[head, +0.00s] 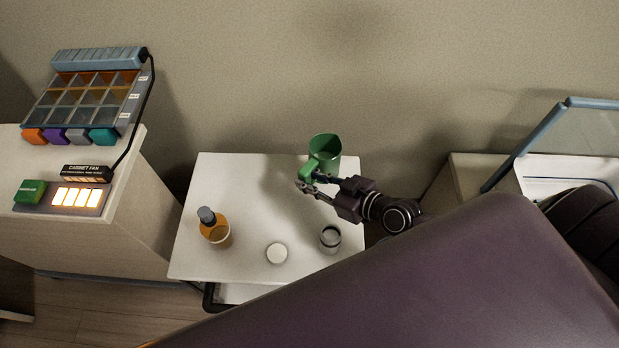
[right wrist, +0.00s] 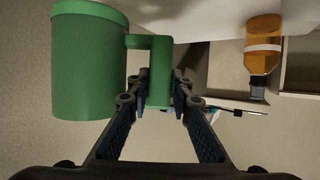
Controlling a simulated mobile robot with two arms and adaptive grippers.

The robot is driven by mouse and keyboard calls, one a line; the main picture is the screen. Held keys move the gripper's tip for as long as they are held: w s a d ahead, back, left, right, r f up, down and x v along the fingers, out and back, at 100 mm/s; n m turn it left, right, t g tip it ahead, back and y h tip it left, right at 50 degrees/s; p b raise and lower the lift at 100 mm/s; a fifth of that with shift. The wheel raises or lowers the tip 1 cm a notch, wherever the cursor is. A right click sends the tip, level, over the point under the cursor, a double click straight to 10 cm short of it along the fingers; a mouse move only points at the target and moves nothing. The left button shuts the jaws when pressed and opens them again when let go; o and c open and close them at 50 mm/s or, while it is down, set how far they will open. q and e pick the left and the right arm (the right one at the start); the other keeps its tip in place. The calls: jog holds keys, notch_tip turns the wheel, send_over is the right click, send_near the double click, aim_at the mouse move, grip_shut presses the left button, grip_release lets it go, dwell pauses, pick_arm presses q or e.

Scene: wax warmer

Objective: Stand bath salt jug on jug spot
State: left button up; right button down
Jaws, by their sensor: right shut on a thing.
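The green jug (head: 325,148) is over the back right edge of the small white table (head: 190,240) in the head view, its open top showing. My right gripper (head: 308,183) is shut on the jug's handle. In the right wrist view the jug body (right wrist: 90,65) is at the left, and its handle (right wrist: 160,75) lies between the fingers. The jug appears to be held above the tabletop; the exact gap is hard to tell. A plain white disc (head: 277,253) lies near the table's front; I cannot tell whether it is the jug spot. My left gripper is not in view.
An orange bottle with a dark cap (head: 214,230) is at the table's left. A small grey cup (head: 330,238) is at its front right. A cabinet with a tray rack (head: 90,95) stands left. A large purple padded surface (head: 480,260) covers the front right. The table's middle is clear.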

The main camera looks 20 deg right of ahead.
jog(key=shift+f+b, duration=2.65)
jog(key=shift+f, duration=0.2)
jog(key=shift+r, duration=0.1)
jog(key=shift+f, duration=0.25)
jog(key=c, duration=1.7)
grip_release()
jog(key=shift+o, duration=0.2)
jog(key=shift+f, duration=0.1)
jog(key=shift+s, duration=0.15)
